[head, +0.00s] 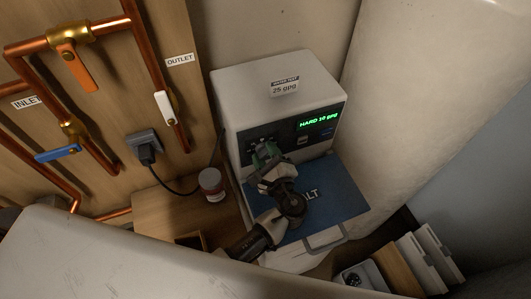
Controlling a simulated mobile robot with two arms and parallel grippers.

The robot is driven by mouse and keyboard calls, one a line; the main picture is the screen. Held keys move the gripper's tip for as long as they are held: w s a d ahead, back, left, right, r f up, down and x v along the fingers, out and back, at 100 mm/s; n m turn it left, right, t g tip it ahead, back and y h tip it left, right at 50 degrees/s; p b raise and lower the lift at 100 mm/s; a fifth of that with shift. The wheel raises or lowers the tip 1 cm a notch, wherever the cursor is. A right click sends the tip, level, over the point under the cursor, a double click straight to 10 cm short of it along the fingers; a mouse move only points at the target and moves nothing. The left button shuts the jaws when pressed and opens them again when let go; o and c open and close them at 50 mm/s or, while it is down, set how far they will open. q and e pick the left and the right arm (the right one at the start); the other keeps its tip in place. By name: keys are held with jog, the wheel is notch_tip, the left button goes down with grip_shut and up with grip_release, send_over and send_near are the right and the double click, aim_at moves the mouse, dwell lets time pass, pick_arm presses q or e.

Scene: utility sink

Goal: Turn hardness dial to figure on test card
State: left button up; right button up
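The white water softener (228,88) stands at the middle. Its green display (319,120) seems to read "HARD 10 gpg", though the digits are small. The test card (284,87) on its top reads "25 gpg". My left gripper (265,153) reaches up over the blue salt lid to the left part of the dark control panel (262,139). The gripper covers the place where a dial could be, so I cannot make out the dial or whether the fingers hold it. My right gripper is not in view.
The blue salt lid (345,194) lies below the panel. A small jar (211,184) stands left of the softener. A plug (146,146) with a black cable and copper pipes (147,68) are on the wooden board at left. Upright boards (411,262) stand at lower right.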

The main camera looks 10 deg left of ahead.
pick_arm(q)
jog(key=o, duration=0.4)
jog(key=b+v, duration=0.3)
jog(key=v, duration=0.8)
jog(key=shift+b, duration=0.35)
jog(key=shift+w, duration=0.15)
